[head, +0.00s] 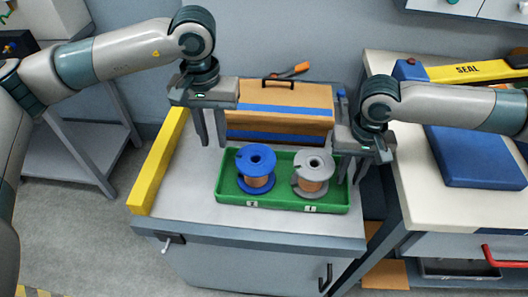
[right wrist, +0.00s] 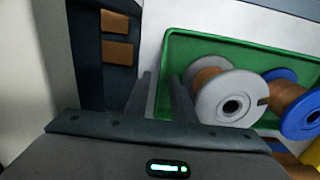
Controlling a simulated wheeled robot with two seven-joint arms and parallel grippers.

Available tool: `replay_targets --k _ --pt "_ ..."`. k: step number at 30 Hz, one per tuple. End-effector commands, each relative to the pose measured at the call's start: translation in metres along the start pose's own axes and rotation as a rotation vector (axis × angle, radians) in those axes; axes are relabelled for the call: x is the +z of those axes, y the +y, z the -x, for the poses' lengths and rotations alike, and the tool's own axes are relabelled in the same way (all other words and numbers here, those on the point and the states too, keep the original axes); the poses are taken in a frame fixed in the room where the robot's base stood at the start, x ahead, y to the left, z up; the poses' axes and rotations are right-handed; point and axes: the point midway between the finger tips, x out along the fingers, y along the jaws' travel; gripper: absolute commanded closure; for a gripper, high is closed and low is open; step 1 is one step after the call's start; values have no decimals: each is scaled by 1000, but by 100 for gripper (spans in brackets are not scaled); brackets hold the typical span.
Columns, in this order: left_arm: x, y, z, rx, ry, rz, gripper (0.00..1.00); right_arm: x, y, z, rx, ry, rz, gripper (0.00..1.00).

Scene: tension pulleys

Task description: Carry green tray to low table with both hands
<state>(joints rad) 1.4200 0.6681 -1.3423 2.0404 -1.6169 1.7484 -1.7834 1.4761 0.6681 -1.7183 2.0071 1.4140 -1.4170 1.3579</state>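The green tray (head: 282,203) lies flat on a grey-topped cabinet. It holds a blue spool (head: 256,163) and a grey spool (head: 315,160), both wound with copper wire. My left gripper (head: 212,143) points down, open and empty, above and behind the tray's left end, apart from it. My right gripper (head: 352,180) is at the tray's right end. In the right wrist view its fingers (right wrist: 162,100) are apart, one on each side of the tray wall (right wrist: 170,62); contact is not clear. A lower grey table (head: 85,150) stands at the left.
A tan case (head: 280,100) with blue stripes stands behind the tray. A yellow bar (head: 158,165) runs along the cabinet's left edge. At right, a bench holds a blue box (head: 480,160) and a yellow SEAL strip (head: 465,71). Floor is clear at front left.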

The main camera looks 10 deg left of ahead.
Motion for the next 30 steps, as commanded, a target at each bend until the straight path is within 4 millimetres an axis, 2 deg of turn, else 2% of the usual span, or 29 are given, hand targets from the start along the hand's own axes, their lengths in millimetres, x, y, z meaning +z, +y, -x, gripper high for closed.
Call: replay_targets --k 12,18,23,30 --pt "0 0 0 0 0 0 77 -1 0 70 -2 2 0 77" --pt "0 0 0 0 0 0 77 0 0 96 0 1 0 77" --pt "0 0 0 0 0 0 77 0 0 105 -1 0 0 77" --pt "0 0 0 0 0 0 77 0 0 106 -1 -1 0 77"
